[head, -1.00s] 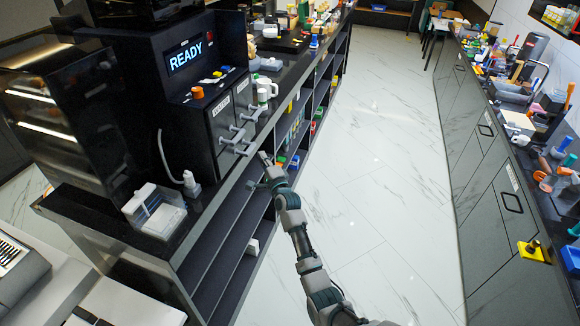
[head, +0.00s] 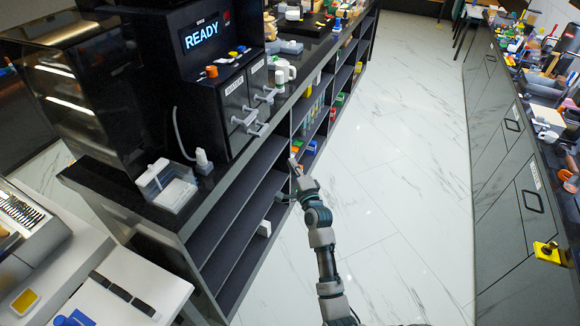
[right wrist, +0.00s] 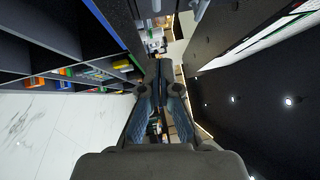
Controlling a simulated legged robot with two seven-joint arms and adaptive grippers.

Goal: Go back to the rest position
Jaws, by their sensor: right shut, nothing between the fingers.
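My right arm reaches up from the bottom of the head view. Its gripper (head: 292,180) is beside the open shelves of the dark counter (head: 226,190), below the counter top. In the right wrist view the fingers (right wrist: 160,85) of this gripper are together, with nothing between them. I cannot tell whether the gripper touches the shelf edge. My left gripper does not show in the head view.
A black machine (head: 150,85) with a "READY" screen stands on the counter. Its front has handles (head: 250,122), and a white jug (head: 284,72) is beside it. The marble floor (head: 400,180) is clear up to the right-hand cabinets (head: 505,190).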

